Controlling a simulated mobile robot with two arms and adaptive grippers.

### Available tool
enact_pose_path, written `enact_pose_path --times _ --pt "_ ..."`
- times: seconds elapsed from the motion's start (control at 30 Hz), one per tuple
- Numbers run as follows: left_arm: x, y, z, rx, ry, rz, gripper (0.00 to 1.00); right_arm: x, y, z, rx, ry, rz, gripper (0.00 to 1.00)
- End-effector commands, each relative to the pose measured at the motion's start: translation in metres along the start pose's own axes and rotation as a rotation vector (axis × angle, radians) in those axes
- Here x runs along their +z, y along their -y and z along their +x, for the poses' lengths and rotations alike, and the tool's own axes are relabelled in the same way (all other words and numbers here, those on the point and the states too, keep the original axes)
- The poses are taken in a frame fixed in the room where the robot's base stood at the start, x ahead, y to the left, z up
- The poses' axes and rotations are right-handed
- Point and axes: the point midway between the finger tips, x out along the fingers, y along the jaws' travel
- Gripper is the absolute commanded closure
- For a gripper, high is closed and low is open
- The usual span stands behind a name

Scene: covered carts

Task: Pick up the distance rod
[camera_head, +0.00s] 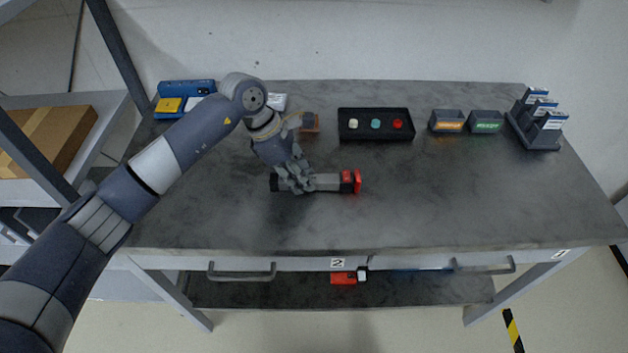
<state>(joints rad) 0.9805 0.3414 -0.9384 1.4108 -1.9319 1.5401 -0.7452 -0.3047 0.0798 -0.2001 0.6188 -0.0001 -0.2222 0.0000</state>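A short grey rod (328,182) with a black left end and a red right end lies on the grey table; it is the only rod-like thing that I see, and it looks like the distance rod. My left gripper (295,184) comes down over the left part of the rod, near its black end. Its fingers overlap the rod and hide part of it. I cannot tell whether they are closed on it. The rod appears level and at the tabletop. My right gripper is not in view.
A black tray (376,138) with three coloured buttons stands behind the rod. Two small bins (447,128) and a dark holder (533,138) stand at the back right. Blue and yellow items (186,88) lie at the back left. The front and right tabletop (450,200) is clear.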

Motion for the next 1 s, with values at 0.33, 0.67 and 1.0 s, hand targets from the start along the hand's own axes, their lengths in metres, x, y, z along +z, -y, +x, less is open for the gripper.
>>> enact_pose_path --times 0.33,0.67,1.0 --pt "0.001 -0.001 -0.002 0.002 0.001 0.001 1.00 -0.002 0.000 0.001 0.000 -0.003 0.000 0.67" --pt "0.015 -0.002 -0.035 0.008 0.002 0.005 1.00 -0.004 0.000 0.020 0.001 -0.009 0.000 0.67" --pt "0.019 0.076 -0.035 0.002 0.001 0.006 1.00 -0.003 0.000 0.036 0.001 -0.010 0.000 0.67"
